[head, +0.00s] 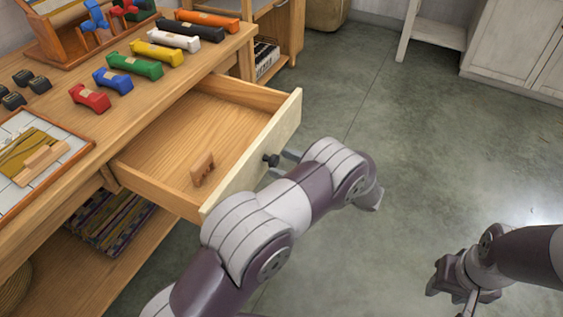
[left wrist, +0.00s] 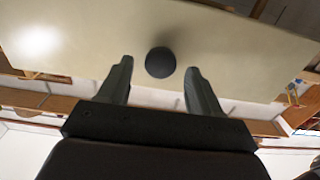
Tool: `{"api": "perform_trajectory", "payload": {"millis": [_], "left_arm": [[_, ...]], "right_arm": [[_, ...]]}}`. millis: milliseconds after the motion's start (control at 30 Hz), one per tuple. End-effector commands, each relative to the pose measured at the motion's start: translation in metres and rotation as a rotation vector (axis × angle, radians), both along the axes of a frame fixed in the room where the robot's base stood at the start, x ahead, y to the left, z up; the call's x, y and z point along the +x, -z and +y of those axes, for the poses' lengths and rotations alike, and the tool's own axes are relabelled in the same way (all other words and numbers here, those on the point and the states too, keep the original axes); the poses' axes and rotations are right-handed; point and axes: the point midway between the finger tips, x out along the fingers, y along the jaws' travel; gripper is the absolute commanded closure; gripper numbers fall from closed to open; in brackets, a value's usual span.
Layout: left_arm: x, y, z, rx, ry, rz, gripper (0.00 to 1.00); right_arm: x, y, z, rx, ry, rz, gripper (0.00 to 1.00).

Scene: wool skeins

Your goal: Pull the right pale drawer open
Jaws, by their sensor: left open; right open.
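The pale drawer (head: 285,122) is pulled well out of the wooden table, and its wooden inside shows. A dark round knob (head: 271,160) sits on its pale front. My left gripper (head: 283,164) is open in front of this knob. In the left wrist view the knob (left wrist: 160,62) appears between the two spread fingertips (left wrist: 160,70), with a gap on each side. I cannot tell how deep it sits between them. My right gripper (head: 468,302) is open and empty over the floor at the lower right.
A small wooden piece (head: 203,169) lies in the drawer. Several wool skeins (head: 134,66) lie on the tabletop, with a tray (head: 62,175) at its left. Folded textiles (head: 110,218) lie on the lower shelf. The floor (head: 430,140) right of the drawer is clear.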

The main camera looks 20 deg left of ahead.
Motion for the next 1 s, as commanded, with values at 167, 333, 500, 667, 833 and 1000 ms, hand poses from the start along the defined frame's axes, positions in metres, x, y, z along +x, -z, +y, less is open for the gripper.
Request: {"api": "perform_trajectory", "payload": {"millis": [167, 333, 500, 667, 833, 1000], "left_arm": [[-0.004, 0.0, -0.049, 0.0, 0.005, -0.001, 0.36], [-0.007, 0.001, -0.09, -0.001, 0.003, 0.0, 0.36], [-0.009, 0.0, -0.11, 0.0, 0.001, 0.001, 0.36], [-0.009, 0.0, -0.112, 0.0, 0.0, 0.001, 0.36], [-0.009, 0.0, -0.112, 0.0, 0.0, 0.001, 0.36], [-0.009, 0.0, -0.112, 0.0, 0.0, 0.0, 0.36]], "right_arm": [[0.0, -0.005, 0.0, 0.0, 0.0, 0.0, 0.57], [0.0, -0.006, 0.0, 0.0, 0.0, 0.0, 0.57], [0.0, -0.006, 0.0, 0.0, 0.0, 0.0, 0.57], [0.0, -0.006, 0.0, 0.0, 0.0, 0.0, 0.57], [0.0, -0.006, 0.0, 0.0, 0.0, 0.0, 0.57], [0.0, -0.006, 0.0, 0.0, 0.0, 0.0, 0.57]]}}
